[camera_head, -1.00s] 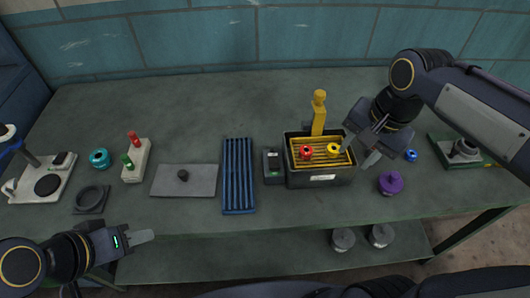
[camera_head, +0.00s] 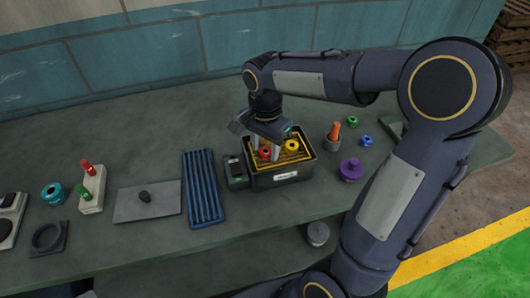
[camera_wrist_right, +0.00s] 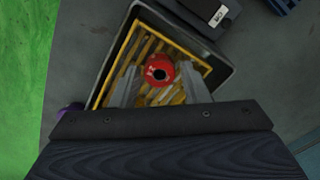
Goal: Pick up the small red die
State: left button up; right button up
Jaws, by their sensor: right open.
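The small red die (camera_head: 265,152) lies in the black bin with a yellow ribbed floor (camera_head: 279,179). A similar yellow piece (camera_head: 292,146) lies to its right in the same bin. My right gripper (camera_head: 267,142) points down into the bin, open, with a finger on either side of the red die in the picture. In the right wrist view the red die (camera_wrist_right: 160,72) shows between the two open fingers (camera_wrist_right: 158,88); I cannot tell whether they touch it. The yellow piece is not visible there. My left gripper is not in view.
A dark box (camera_head: 235,171) stands against the bin's left side, and a blue ribbed tray (camera_head: 203,188) lies further left. A purple knobbed piece (camera_head: 351,169), an orange peg in a cup (camera_head: 334,134) and small green and blue pieces stand to the right.

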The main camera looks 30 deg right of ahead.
jog(key=shift+f, duration=0.15)
jog(key=c, duration=0.7)
jog(key=shift+c, duration=0.6)
